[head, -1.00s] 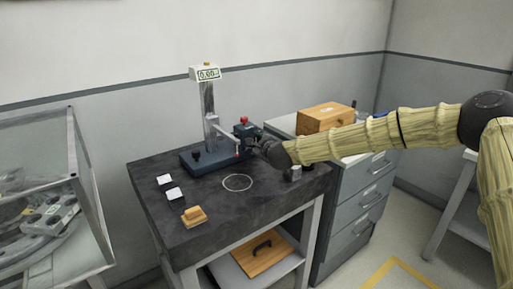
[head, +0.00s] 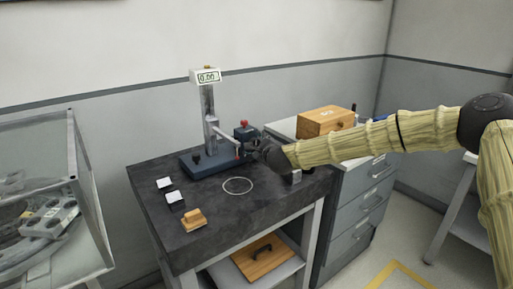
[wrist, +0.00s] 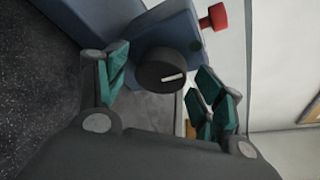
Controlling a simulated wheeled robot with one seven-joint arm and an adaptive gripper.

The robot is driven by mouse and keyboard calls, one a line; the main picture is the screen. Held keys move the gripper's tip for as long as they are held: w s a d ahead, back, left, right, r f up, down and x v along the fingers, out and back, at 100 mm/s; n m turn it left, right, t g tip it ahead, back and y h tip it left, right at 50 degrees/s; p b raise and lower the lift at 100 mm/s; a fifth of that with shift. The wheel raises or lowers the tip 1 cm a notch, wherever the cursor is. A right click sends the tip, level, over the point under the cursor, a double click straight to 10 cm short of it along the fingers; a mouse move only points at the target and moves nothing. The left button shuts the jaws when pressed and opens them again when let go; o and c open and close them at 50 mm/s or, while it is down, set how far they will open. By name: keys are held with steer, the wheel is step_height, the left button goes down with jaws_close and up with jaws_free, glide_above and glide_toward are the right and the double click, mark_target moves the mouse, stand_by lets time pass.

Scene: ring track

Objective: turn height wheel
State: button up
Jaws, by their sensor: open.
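The height gauge stands at the back of the dark table, with a blue base (head: 204,163), an upright column (head: 208,110) and a display (head: 207,76) that seems to read 0.00. In the wrist view, a round black wheel (wrist: 165,72) with a white mark on its face sits on the blue block (wrist: 168,30). A red knob (wrist: 214,17) sticks out beside it. My gripper (wrist: 160,88) is open, with one green-padded finger on each side of the wheel. I see no clear contact. In the head view my gripper (head: 258,149) hides the wheel.
White tiles (head: 174,196) and a wooden block (head: 193,219) lie at the table's front left, near a pale circle (head: 237,185). A wooden box (head: 325,121) stands on the drawer cabinet (head: 357,205) to the right. A glass case (head: 40,150) is at far left.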

steer(key=v, duration=1.2)
steer(key=shift+f, duration=0.1)
